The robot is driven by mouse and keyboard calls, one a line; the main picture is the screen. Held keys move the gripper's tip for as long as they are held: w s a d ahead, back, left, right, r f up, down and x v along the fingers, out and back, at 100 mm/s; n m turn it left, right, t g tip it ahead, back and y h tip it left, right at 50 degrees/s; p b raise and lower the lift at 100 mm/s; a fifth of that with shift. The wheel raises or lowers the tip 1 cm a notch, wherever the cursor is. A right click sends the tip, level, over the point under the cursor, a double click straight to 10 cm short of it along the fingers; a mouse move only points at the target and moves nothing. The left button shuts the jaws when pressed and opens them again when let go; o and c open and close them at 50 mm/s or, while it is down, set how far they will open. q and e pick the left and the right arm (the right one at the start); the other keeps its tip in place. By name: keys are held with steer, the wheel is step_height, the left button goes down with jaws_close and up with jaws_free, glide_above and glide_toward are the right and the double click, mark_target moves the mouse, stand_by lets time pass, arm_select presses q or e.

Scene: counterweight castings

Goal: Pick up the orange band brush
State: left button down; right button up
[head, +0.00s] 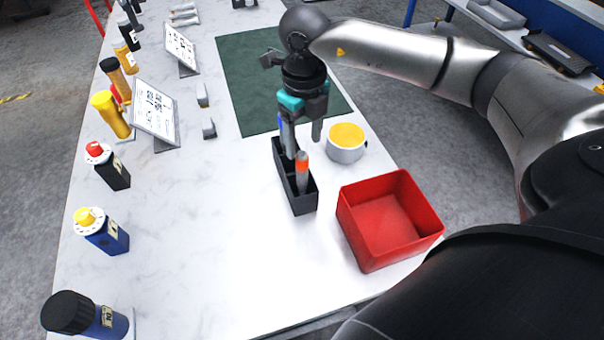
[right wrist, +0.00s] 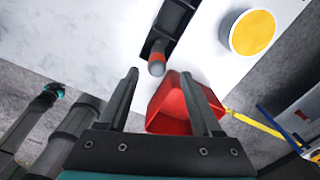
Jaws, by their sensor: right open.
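The orange band brush (head: 302,168) stands upright in the near part of a narrow black holder (head: 302,205), its grey end up and the orange band just below. It also shows in the right wrist view (right wrist: 156,62), just beyond the fingertips and between their lines. My right gripper (head: 303,146) is open, pointing down above the holder, slightly behind the brush in the head view. In the right wrist view its jaws (right wrist: 160,78) have nothing between them. A bit of blue (head: 280,122) shows beside one finger, mostly hidden. My left gripper is not in view.
A red bin (head: 365,245) stands right of the holder, and a round tub with a yellow top (head: 346,140) stands close by. A green mat (head: 240,75) lies behind. Bottles and sign stands line the left side. The white table's middle is clear.

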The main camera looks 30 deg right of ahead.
mark_target(302, 153)
steer(key=shift+a+f+p, duration=0.2)
steer(key=shift+f+p, duration=0.1)
steer(key=shift+f, duration=2.75)
steer(key=shift+c, duration=0.3)
jaws_close()
